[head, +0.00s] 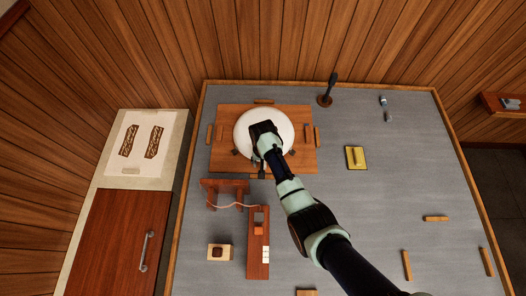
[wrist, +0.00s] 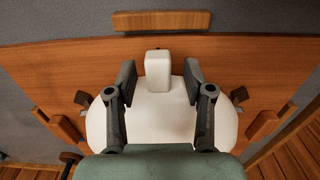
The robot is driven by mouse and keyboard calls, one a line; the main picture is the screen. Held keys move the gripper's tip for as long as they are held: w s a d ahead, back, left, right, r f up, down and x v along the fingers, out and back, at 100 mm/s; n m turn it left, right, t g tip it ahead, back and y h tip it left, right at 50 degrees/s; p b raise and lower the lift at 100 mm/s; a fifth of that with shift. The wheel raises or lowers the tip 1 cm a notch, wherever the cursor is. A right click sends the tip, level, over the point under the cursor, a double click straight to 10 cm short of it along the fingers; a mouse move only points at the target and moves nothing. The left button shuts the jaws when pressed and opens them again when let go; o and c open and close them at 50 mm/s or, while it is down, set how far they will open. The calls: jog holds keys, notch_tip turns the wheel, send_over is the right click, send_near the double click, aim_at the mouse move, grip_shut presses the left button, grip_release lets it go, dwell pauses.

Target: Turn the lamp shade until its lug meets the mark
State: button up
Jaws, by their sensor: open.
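The white round lamp shade (head: 285,130) lies on a brown wooden board (head: 223,157); it also shows in the wrist view (wrist: 160,122). Its white block-like lug (wrist: 158,70) stands at the far edge of the shade in the wrist view. My gripper (wrist: 159,82) is open over the shade, one finger each side of the lug, with a gap on both sides. In the head view my gripper (head: 263,143) covers part of the shade, and the lug cannot be made out. I cannot tell which feature is the mark. Small dark pieces (wrist: 82,97) sit beside the shade.
A dark upright handle (head: 329,90) stands behind right, a yellow plate (head: 356,158) lies to the right. A wooden stand (head: 224,187) and a long wooden block (head: 258,258) are in front. The table's right side is mostly clear.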

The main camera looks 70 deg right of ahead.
jog(key=shift+r, duration=0.1)
notch_tip(320, 180, up, 12)
dwell(0.8)
